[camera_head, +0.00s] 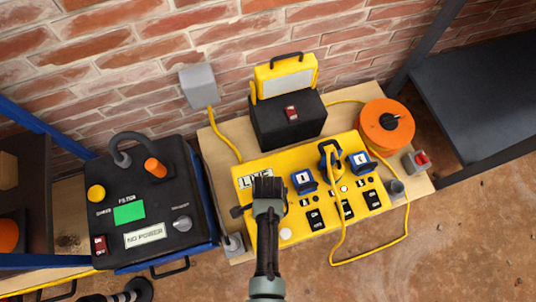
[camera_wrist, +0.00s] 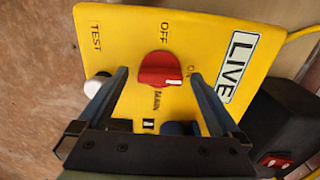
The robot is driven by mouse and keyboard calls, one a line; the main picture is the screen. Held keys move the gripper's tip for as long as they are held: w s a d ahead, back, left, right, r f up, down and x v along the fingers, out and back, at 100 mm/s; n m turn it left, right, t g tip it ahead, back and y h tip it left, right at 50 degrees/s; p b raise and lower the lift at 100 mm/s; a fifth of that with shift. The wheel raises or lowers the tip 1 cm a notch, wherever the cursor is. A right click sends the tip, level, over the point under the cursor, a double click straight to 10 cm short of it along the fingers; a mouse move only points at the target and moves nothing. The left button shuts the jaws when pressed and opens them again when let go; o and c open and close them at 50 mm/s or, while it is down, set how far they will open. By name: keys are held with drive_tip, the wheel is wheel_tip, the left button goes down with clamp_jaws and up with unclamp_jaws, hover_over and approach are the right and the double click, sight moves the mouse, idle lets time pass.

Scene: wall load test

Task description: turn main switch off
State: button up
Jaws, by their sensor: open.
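The red main switch knob (camera_wrist: 158,70) is on the yellow panel (camera_wrist: 110,30) in the wrist view, with OFF, ON and MAIN lettered around it. Its white mark points towards ON, which a finger partly covers. A LIVE label (camera_wrist: 238,65) is on the panel, and the label also shows in the head view (camera_head: 250,179). My gripper (camera_wrist: 158,76) is open, with one finger on each side of the knob; I cannot tell whether they touch it. In the head view my gripper (camera_head: 266,188) hides the knob on the yellow panel (camera_head: 295,160).
A black NO POWER box (camera_head: 130,215) stands to the left. A black box with a red switch (camera_head: 290,112) is behind the panel. An orange reel (camera_head: 385,120) and yellow cable (camera_head: 340,225) are to the right. Blue plugs (camera_head: 303,181) sit on the panel.

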drive_tip(key=c, duration=1.4)
drive_tip(key=shift+n+p, duration=0.3)
drive_tip(key=n+p, duration=0.2)
drive_tip(key=shift+r+n, duration=0.15)
drive_tip(key=shift+n, duration=0.25)
drive_tip(key=n+p, duration=0.2)
drive_tip(key=n, duration=0.3)
drive_tip(key=n+p, duration=0.1)
drive_tip(key=n, duration=0.4)
drive_tip(key=shift+n+p, duration=0.45)
drive_tip(key=shift+n, duration=1.85)
